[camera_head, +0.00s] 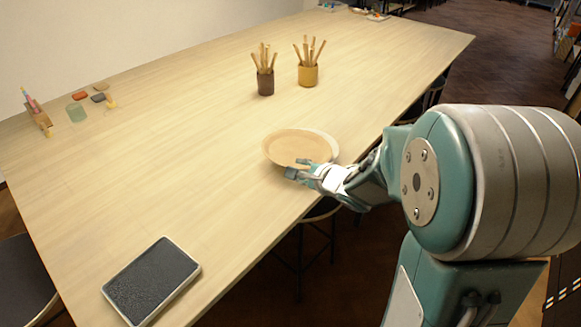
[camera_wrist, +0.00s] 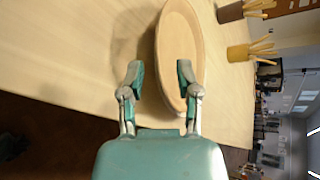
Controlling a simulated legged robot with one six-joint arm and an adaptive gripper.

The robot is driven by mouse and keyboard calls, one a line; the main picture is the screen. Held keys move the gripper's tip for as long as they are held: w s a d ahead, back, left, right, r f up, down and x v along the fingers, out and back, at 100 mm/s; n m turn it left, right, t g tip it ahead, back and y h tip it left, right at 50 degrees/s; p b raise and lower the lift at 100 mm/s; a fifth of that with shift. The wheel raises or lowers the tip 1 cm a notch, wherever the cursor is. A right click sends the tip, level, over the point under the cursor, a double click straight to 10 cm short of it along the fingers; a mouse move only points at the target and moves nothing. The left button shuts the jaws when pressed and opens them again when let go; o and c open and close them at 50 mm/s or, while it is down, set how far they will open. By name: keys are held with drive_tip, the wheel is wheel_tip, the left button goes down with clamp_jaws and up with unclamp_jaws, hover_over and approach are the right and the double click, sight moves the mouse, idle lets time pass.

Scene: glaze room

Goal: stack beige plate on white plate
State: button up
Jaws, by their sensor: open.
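The round beige plate (camera_head: 296,146) is near the right edge of the table. It overlaps the white plate (camera_head: 331,145), which shows as a pale rim along its right and far side; the rest of it is hidden. The beige plate looks shifted left on it, and I cannot tell how fully it rests there. My gripper (camera_head: 300,171) is open at the near rim. In the wrist view, my gripper (camera_wrist: 160,73) has its fingers apart around the near rim of the beige plate (camera_wrist: 178,45); contact is unclear.
A dark cup (camera_head: 265,84) and a yellow cup (camera_head: 308,76), both holding wooden tools, stand farther back. A dark tray (camera_head: 152,280) lies at the near end. Small coloured items (camera_head: 78,112) sit at the left. The table (camera_head: 180,160) is otherwise mostly clear.

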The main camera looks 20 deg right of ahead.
drive_tip(key=s+d+r+n+g+h, duration=0.2)
drive_tip(key=s+d+r+n+h, duration=0.6)
drive_tip(key=s, duration=0.3)
drive_tip(key=s+a+n+g+y, duration=0.1)
drive_tip(key=s+a+n+g, duration=0.1)
drive_tip(key=s+a+n, duration=0.2)
drive_tip(key=s+a+r+n+g+y, duration=0.1)
drive_tip(key=s+a+n+g+y, duration=0.1)
drive_tip(key=s+a+n, duration=0.2)
drive_tip(key=s+n, duration=0.3)
drive_tip(key=s, duration=0.3)
drive_tip(key=shift+s+a+r, duration=0.15)
drive_tip(key=shift+s+a, duration=0.15)
drive_tip(key=shift+a, duration=0.1)
